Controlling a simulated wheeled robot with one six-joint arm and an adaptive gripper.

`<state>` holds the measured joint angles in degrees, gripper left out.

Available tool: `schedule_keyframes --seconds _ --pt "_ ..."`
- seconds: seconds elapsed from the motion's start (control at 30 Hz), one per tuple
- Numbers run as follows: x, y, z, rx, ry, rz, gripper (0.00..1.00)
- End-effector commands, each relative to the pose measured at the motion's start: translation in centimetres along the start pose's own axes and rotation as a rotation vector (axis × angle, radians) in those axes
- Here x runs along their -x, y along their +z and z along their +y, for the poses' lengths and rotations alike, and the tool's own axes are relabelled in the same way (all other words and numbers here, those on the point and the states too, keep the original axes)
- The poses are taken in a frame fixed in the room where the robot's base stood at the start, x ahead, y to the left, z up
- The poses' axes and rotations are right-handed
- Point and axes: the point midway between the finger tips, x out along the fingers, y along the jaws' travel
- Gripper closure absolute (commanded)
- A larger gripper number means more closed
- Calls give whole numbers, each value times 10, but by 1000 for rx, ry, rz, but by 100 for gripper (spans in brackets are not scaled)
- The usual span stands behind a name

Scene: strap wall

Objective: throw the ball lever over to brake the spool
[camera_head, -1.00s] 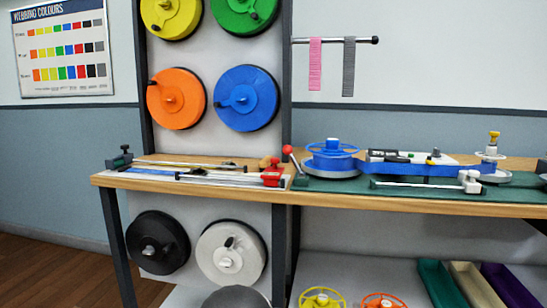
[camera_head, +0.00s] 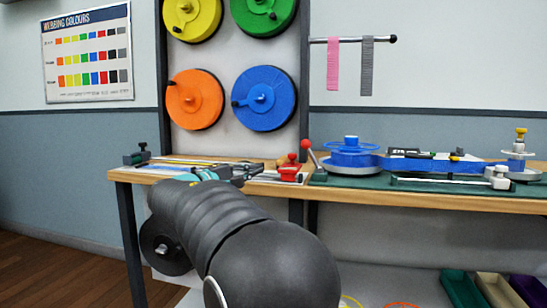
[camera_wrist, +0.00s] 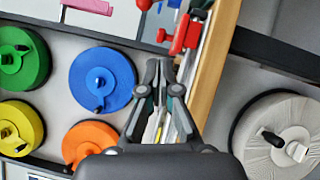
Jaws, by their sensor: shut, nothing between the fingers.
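The ball lever (camera_head: 306,144) has a red ball on a thin stem leaning left, just left of the blue spool (camera_head: 350,151) on the green mat. My gripper (camera_head: 247,171) is over the left part of the bench, left of the red clamp block and the lever, touching neither as far as I can tell. In the wrist view my gripper (camera_wrist: 160,66) has its fingers together with nothing between them. The red ball (camera_wrist: 145,4) shows at the top edge there, with a bit of blue spool (camera_wrist: 173,3) beside it.
A red clamp block (camera_head: 289,170) stands between my gripper and the lever; it also shows in the wrist view (camera_wrist: 185,36). Blue webbing (camera_head: 430,165) runs right from the spool. Orange (camera_head: 194,99) and blue reels (camera_head: 263,97) hang behind on the wall panel.

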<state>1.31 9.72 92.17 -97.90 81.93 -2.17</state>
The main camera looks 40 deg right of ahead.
Motion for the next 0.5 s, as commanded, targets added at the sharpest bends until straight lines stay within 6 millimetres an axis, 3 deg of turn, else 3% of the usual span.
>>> schedule_keyframes --seconds 0.2,0.5 --pt "-2 -11 13 11 74 -27 100" --pt "-2 -10 13 11 73 -26 100"
